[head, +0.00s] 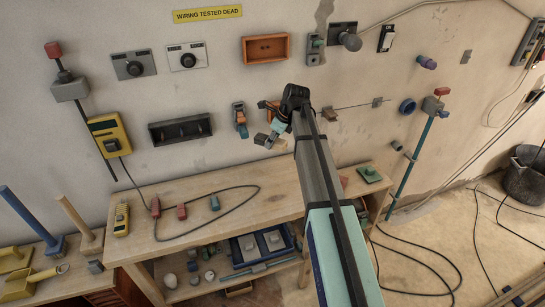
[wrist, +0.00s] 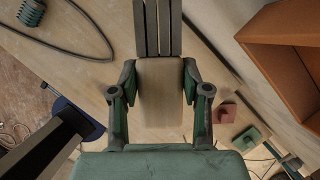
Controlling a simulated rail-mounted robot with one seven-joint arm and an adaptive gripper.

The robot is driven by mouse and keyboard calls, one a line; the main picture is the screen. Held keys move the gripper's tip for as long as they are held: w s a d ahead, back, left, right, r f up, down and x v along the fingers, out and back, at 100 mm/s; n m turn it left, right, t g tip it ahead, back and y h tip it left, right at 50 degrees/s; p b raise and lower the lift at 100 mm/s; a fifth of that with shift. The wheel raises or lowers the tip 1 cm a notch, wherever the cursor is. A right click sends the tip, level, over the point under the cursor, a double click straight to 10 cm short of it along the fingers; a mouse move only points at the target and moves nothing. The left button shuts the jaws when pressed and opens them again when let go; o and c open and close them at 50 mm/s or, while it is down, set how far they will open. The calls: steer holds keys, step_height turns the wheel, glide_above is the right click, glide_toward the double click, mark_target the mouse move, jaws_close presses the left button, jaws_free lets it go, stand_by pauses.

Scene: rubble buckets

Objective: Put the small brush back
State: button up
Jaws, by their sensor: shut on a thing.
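The small brush shows in the wrist view with a pale wooden block (wrist: 160,92) and dark grey bristle strips (wrist: 158,28) pointing up the picture. My gripper (wrist: 160,78) is shut on the wooden block, one finger on each side. In the head view my gripper (head: 276,127) is in front of the wall, above the back of the workbench. The brush (head: 262,140) shows small at its tip, clear of the bench top. The arm hides part of the wall and bench behind it.
An open orange box (head: 248,49) is on the wall above my gripper; it also shows in the wrist view (wrist: 290,75). A dark tray (head: 180,142) is on the wall to the left.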

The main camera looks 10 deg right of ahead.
step_height(320, 180, up, 6)
steer(key=shift+f+b, duration=0.15)
steer(key=shift+b, duration=0.2)
steer(key=shift+s+d, duration=0.1)
steer(key=shift+d, duration=0.15)
steer(key=p, duration=0.3)
glide_above(284, 175)
steer(key=s, duration=0.2)
step_height(284, 175, down, 11)
steer(key=shift+w+d+f+b, duration=0.15)
steer(key=shift+f+b, duration=0.75)
steer(key=shift+f, duration=0.25)
steer(key=shift+w+d+f+b, duration=0.1)
steer(key=shift+w+f+b, duration=0.1)
steer(key=shift+f+b, duration=0.85)
steer(key=shift+w+d+f+b, duration=0.15)
steer(key=shift+f+b, duration=0.55)
steer(key=shift+f, duration=0.6)
steer(key=shift+f, duration=0.55)
steer(key=o, duration=1.4)
steer(key=shift+c, duration=0.2)
